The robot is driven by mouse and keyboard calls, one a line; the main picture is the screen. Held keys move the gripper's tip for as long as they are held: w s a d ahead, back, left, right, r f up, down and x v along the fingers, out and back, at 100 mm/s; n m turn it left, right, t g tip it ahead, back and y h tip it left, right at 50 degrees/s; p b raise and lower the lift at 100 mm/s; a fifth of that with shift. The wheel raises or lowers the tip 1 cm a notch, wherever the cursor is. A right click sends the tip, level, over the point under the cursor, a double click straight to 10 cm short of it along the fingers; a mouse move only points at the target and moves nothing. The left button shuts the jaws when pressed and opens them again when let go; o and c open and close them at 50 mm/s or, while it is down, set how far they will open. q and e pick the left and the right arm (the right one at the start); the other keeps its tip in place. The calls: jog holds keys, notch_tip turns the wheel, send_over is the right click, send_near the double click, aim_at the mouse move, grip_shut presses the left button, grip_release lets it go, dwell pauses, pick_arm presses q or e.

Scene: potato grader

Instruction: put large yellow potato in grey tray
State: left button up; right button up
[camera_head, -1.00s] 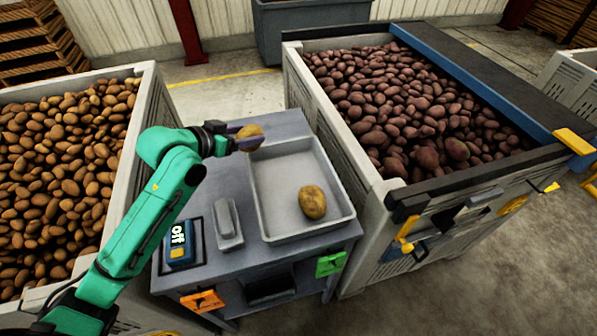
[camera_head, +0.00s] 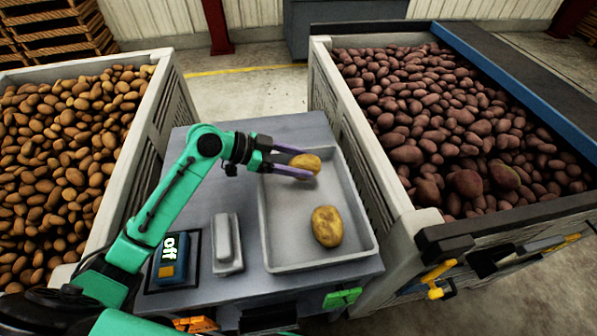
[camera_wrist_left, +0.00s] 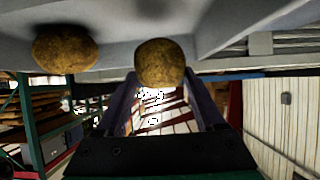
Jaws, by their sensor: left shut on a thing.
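The grey tray (camera_head: 281,248) lies on the table between the two crates. One yellow potato (camera_head: 327,226) lies in the front part of the tray. My left gripper (camera_head: 298,168) reaches over the back part of the tray from the left. It is shut on another yellow potato (camera_head: 306,163), which sits at its fingertips. In the left wrist view the held potato (camera_wrist_left: 160,63) is between the finger ends, and the other potato (camera_wrist_left: 64,49) is to its left against the tray. I cannot tell whether the held potato touches the tray floor. My right gripper is not in view.
A scale with an "off" display (camera_head: 173,258) and a grey block-like device (camera_head: 227,243) stand left of the tray. A crate of brown potatoes (camera_head: 175,110) is at left. A crate of reddish potatoes (camera_head: 347,130) borders the table at right.

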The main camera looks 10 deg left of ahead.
pick_arm(q)
notch_tip(320, 180, down, 4)
jog(key=shift+s+f, duration=0.1)
jog(key=shift+s, duration=0.05)
jog(key=o, duration=1.5)
jog(key=shift+a, duration=0.1)
jog(key=p+v, duration=0.4)
jog(key=v, duration=0.7)
jog(key=shift+p, duration=0.35)
jog(key=shift+s+a+r, duration=0.15)
jog(key=shift+a+r, duration=0.1)
jog(key=shift+a, duration=0.15)
